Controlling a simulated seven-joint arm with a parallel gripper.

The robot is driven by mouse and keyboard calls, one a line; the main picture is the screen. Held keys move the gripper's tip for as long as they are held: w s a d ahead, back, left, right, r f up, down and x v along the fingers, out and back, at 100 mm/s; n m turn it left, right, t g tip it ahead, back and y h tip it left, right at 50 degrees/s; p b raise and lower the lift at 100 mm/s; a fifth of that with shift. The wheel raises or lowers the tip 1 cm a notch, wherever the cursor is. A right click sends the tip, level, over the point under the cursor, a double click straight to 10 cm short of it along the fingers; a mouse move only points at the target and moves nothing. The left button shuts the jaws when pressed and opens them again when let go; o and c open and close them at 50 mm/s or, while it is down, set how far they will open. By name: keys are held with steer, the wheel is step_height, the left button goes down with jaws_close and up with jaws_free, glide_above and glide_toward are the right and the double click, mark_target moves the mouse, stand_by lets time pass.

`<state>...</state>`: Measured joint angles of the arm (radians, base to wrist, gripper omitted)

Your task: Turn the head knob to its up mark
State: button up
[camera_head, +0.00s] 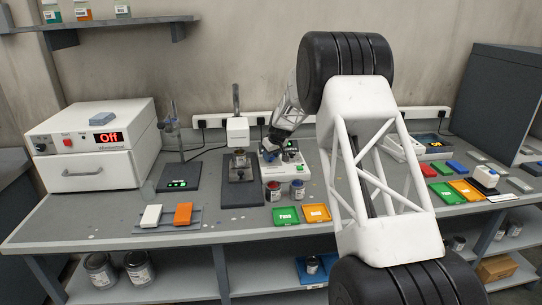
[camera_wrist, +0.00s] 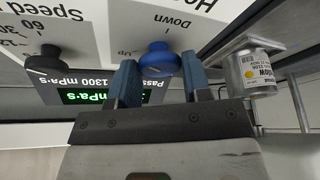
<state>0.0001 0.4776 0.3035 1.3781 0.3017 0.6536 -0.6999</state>
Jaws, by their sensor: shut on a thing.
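The head knob (camera_wrist: 160,62) is a round blue knob on a white panel, between labels that read "Up" and "Down" in the wrist view. My gripper (camera_wrist: 158,80) is shut on it, with one blue finger on each side. A small pale mark shows on the knob's face, but I cannot tell for sure where its pointer aims. In the head view my gripper (camera_head: 269,148) is at the white instrument (camera_head: 290,171) with a green display, and the knob is hidden there.
A black speed knob (camera_wrist: 45,60) and a green display (camera_wrist: 88,97) lie left of my gripper in the wrist view. Two paint cans (camera_head: 273,191) and a green tray (camera_head: 286,216) stand in front of the instrument.

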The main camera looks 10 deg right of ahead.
steer(key=n+y, duration=0.1)
steer(key=n, duration=0.2)
steer(key=n+g, duration=0.1)
steer(key=n, duration=0.2)
steer(key=shift+w+d+g+y, duration=0.2)
steer(key=shift+g+y, duration=0.1)
steer(key=shift+y, duration=0.1)
steer(key=n+g, duration=0.2)
steer(key=n, duration=0.4)
steer(key=shift+w, duration=0.1)
steer(key=shift+n, duration=0.3)
steer(key=o, duration=0.9)
steer(key=shift+r, duration=0.1)
steer(key=v, duration=0.7)
steer(key=shift+w+d+r, duration=0.1)
steer(key=shift+d+r, duration=0.1)
steer(key=shift+d, duration=0.1)
